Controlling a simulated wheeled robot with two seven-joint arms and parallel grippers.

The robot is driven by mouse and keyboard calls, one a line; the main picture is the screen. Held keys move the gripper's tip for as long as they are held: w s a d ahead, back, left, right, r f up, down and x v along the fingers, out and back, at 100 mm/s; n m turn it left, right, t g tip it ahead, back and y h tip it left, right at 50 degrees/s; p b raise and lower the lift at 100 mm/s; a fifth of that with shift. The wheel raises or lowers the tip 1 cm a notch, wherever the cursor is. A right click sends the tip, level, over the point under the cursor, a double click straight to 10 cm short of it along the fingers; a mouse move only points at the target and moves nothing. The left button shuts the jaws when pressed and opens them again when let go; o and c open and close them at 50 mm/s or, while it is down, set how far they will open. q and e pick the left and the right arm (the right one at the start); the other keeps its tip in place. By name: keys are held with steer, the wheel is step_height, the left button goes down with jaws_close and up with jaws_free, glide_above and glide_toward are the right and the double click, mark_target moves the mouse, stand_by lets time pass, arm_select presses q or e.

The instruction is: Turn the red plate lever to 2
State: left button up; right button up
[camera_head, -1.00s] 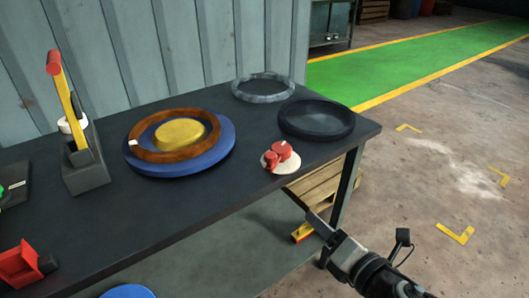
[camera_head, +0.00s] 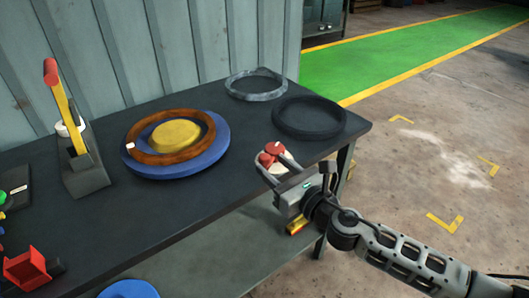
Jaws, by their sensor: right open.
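A red lever (camera_head: 269,158) sits on a small round white plate (camera_head: 284,157) at the right front edge of the dark table. My right gripper (camera_head: 271,164) is open at the lever, with its two fingers reaching from the lower right to either side of the red part. I cannot tell whether the fingers touch it. The gripper hides much of the plate, and no number marks can be read. My left gripper is not in view.
A stand with a yellow lever (camera_head: 62,105) and a red block (camera_head: 27,268) are at left. The table's front middle is clear.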

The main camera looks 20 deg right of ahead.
mark_target(268, 161)
steer(key=shift+x, duration=2.25)
steer(key=shift+c, duration=0.4)
